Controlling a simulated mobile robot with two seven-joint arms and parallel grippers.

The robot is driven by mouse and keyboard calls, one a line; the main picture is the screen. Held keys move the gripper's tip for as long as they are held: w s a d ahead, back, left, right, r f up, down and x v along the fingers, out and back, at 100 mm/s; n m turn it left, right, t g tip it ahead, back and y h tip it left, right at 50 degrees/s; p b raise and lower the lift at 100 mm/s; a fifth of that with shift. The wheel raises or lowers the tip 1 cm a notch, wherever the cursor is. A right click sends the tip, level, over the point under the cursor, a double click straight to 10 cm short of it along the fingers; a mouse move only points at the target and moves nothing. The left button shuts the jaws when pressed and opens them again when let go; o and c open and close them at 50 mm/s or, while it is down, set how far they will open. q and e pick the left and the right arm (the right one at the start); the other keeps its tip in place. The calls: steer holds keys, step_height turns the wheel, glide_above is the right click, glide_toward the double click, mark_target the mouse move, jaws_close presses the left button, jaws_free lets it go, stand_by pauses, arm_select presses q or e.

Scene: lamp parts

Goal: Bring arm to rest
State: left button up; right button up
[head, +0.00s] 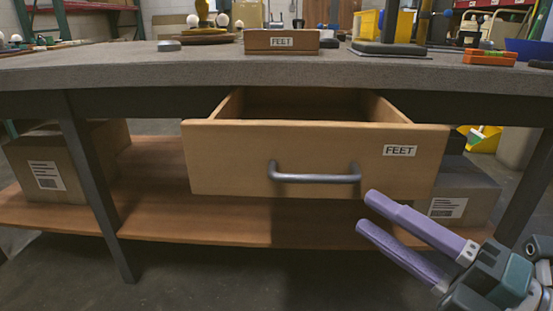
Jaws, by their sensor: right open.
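My right gripper (367,210) has two purple fingers and comes in from the lower right. Its fingers are apart with nothing between them. In the picture its tips show just below the right end of the grey handle (314,178) of the drawer. The wooden drawer (230,160), labelled FEET, is pulled out under the grey workbench (150,68). The part of its inside that shows looks empty; the rest is hidden by the front panel. My left gripper is not in view.
A wooden box (262,41) labelled FEET stands on the workbench above the drawer. An orange tray (490,57) and a blue bin (530,50) are at the right. Cardboard boxes (50,170) sit on the lower shelf (160,205). The floor in front is clear.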

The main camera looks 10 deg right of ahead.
steer(key=d+r+m+g+h+p, duration=0.4)
steer(key=r+m+h+p, duration=0.6)
steer(key=r+m+p, duration=0.7)
steer(key=s+a+r+m+g+p, duration=0.25)
steer(key=s+r+g+p, duration=0.25)
steer(key=s+r+p, duration=0.7)
steer(key=s+a+r+m+g+p, duration=0.1)
steer(key=s+r+m+g+p, duration=0.55)
steer(key=p, duration=0.85)
step_height(320, 180, up, 36)
steer(key=w+n+t+p, duration=0.1)
steer(key=n+t+p, duration=0.1)
steer(key=p, duration=3.3)
steer(key=shift+n+y, duration=0.3)
steer(key=shift+y, duration=0.1)
